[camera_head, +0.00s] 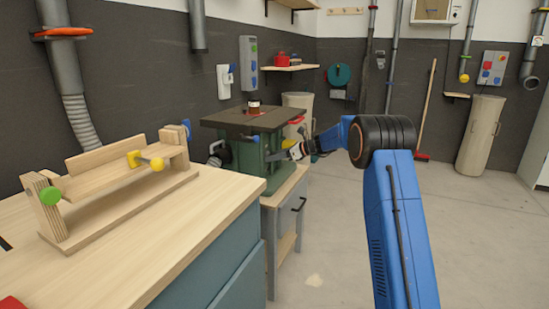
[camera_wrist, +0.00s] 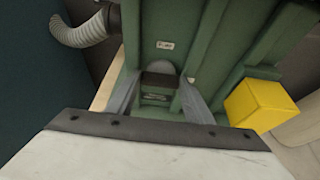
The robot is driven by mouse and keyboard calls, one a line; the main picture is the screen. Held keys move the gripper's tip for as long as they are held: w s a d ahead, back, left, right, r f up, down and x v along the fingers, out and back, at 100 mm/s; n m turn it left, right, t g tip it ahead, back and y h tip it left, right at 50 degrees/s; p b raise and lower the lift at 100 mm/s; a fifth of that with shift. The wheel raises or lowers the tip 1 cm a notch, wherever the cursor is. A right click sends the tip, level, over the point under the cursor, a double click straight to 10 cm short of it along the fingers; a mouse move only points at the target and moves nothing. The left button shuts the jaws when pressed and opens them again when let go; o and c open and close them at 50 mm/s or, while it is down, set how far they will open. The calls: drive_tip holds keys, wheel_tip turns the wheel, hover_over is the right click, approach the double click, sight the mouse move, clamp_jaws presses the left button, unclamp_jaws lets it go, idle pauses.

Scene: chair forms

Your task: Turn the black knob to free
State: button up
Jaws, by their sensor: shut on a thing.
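The black knob (camera_wrist: 158,95) is in the middle of the wrist view, on the front of a green machine (camera_wrist: 215,50). A grey rounded part shows just behind it. My gripper (camera_wrist: 160,80) has one grey finger on each side of the knob and is shut on it. A small pale label (camera_wrist: 165,45) sits above the knob; its lettering is too small to read. In the head view, my gripper (camera_head: 291,153) is at the right side of the green machine (camera_head: 252,150), and the knob cannot be made out there.
A yellow block (camera_wrist: 257,103) sticks out right of my gripper. A grey hose (camera_wrist: 78,31) runs at the upper left. In the head view, a workbench (camera_head: 190,235) with a wooden jig (camera_head: 120,205) stands at the left. The floor (camera_head: 330,235) right of the machine is clear.

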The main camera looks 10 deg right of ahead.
idle(0.4)
drive_tip(key=o, duration=1)
drive_tip(key=shift+o, duration=0.2)
drive_tip(key=v, duration=1.7)
drive_tip(key=shift+d, duration=0.2)
drive_tip(key=shift+r, duration=0.1)
drive_tip(key=shift+s, duration=0.1)
